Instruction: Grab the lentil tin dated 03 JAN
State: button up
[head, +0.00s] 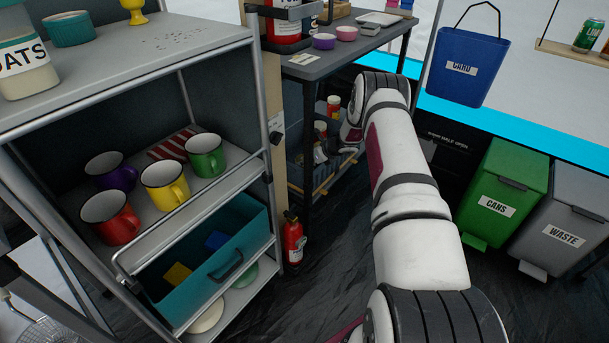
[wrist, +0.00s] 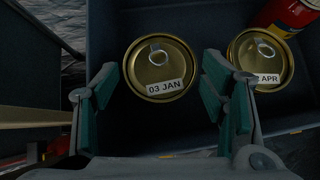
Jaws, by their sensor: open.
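The tin labelled 03 JAN (wrist: 161,68) shows its gold lid and ring pull in the wrist view, standing upright in a dark crate (wrist: 200,18). A second gold-lidded tin (wrist: 262,55) stands to its right, its label partly hidden but ending in APR. My gripper (wrist: 168,92) is open, with teal-padded fingers on the left and right of the 03 JAN tin's near side. Nothing is held, and I cannot tell whether a finger touches the tin. In the head view my arm reaches into the lower shelf of the dark table, where the gripper (head: 322,155) is small and partly hidden.
A red container (wrist: 292,14) lies at the crate's upper right. The dark table (head: 345,65) stands above the crate area. A shelf unit with mugs (head: 165,185) stands at left, with a fire extinguisher (head: 292,240) on the floor. Green (head: 500,195) and grey bins (head: 568,215) stand at right.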

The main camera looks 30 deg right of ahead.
jog(key=shift+w+f, duration=0.35)
jog(key=shift+a, duration=0.1)
jog(key=shift+r, duration=0.1)
grip_shut()
